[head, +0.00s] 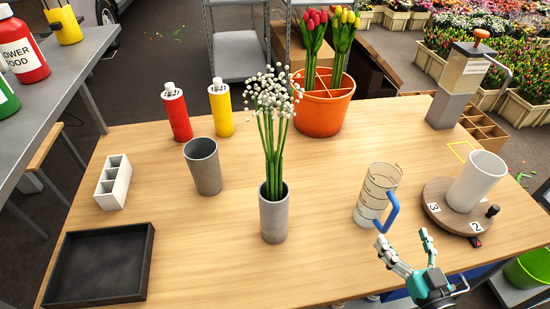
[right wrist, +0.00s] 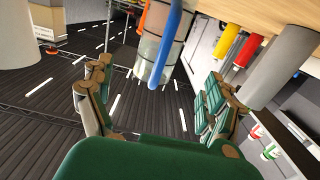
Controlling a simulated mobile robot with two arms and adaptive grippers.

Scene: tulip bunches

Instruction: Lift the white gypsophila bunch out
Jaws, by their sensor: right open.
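The white gypsophila bunch (head: 272,110) stands upright in a grey cylindrical vase (head: 274,216) near the middle of the table, its green stems rising out of the rim and its white heads above. The lower stems are hidden inside the vase. My right gripper (head: 402,246) is open and empty at the table's front right, to the right of the vase and apart from it. In the right wrist view its fingers (right wrist: 160,95) are spread with nothing between them. My left gripper is not in view.
A clear measuring jug (head: 376,192) with a blue handle stands between my right gripper and the table's middle. An empty grey pot (head: 204,167), a black tray (head: 100,264) and an orange tulip bucket (head: 323,112) stand around. A round wooden turntable (head: 440,212) carries a white cup (head: 476,181).

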